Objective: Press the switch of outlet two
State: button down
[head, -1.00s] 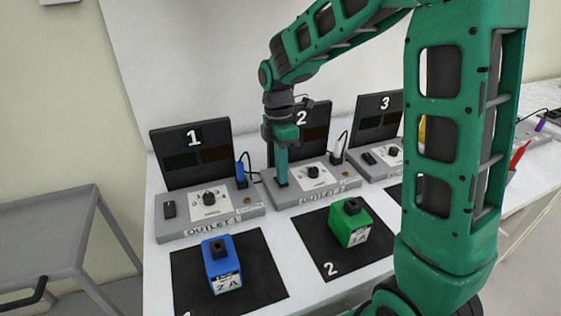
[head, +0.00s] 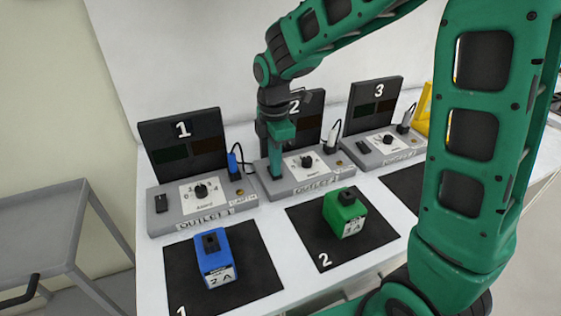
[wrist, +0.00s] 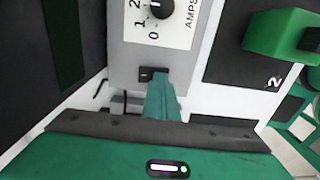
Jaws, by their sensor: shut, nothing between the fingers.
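Outlet two (head: 325,178) is a grey box with a dial in its middle and a black panel (head: 312,112) numbered 2 behind it. My gripper (head: 276,176) points down at the left end of this box, its fingers shut and empty. In the head view the fingers cover the switch. In the wrist view the small black switch (wrist: 146,74) shows beside the fingertips (wrist: 159,72), which overlap its edge. I cannot tell whether they press it. The dial (wrist: 161,8) shows at the top of the wrist view.
Outlet one (head: 240,203) stands left and outlet three (head: 398,156) right. A blue 2 A block (head: 214,255) and a green block (head: 344,213) sit on black mats in front. A grey cart (head: 45,215) stands left of the white table.

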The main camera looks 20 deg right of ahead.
jog(key=shift+s+d+f, duration=0.2)
jog(key=shift+s+f, duration=0.05)
jog(key=shift+f, duration=0.25)
jog(key=shift+w+r, duration=0.35)
jog(key=shift+w, duration=0.35)
jog(key=shift+w+r, duration=0.25)
jog(key=shift+w, duration=0.2)
notch_tip(320, 180, up, 14)
jog(key=s, duration=0.1)
jog(key=shift+a+f, duration=0.15)
